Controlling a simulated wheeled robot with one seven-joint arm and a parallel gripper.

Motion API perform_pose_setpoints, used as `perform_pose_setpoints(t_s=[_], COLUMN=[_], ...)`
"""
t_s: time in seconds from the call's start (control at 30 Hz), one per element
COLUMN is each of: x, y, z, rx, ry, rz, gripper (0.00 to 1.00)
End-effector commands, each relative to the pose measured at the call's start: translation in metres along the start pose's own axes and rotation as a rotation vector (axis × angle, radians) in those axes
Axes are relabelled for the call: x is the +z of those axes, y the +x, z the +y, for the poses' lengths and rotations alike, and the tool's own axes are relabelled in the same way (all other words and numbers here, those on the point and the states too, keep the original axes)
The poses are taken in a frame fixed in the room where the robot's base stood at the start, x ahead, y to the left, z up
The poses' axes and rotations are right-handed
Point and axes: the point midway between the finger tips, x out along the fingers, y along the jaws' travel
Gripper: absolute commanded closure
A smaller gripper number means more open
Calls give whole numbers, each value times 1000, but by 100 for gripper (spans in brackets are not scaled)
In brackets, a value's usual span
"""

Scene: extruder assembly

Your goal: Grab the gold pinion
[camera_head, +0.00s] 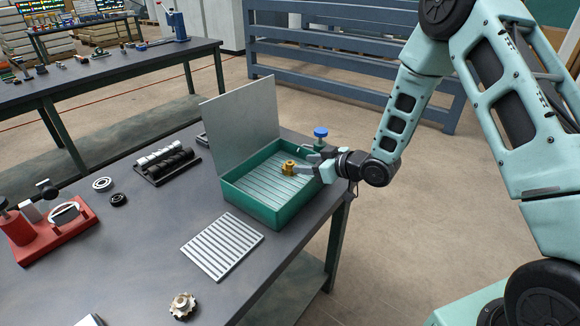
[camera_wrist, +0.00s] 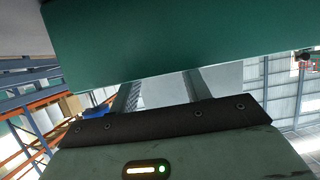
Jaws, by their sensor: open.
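The gold pinion (camera_head: 288,167) is in the head view, inside the green box (camera_head: 262,211) near its back right part. My gripper (camera_head: 300,182) reaches in over the right wall of the box, its fingers beside the pinion on the right. It is open, and I cannot tell whether a finger touches the pinion. In the wrist view the finger bases of my gripper (camera_wrist: 160,92) show, but the green box wall (camera_wrist: 180,45) hides the fingertips and the pinion.
A grey upright panel (camera_head: 240,125) stands behind the box. A blue-knobbed part (camera_head: 320,133) is at its right rear.

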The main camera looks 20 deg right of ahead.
Motion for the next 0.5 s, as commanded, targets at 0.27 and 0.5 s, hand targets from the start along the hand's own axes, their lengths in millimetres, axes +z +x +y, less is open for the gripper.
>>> perform_pose_setpoints(t_s=[0.27,0.5], x=[-4,-1], y=[31,54], z=[0,1], rx=[-2,-1], ry=[0,0], rz=[-1,-1], gripper=[53,53])
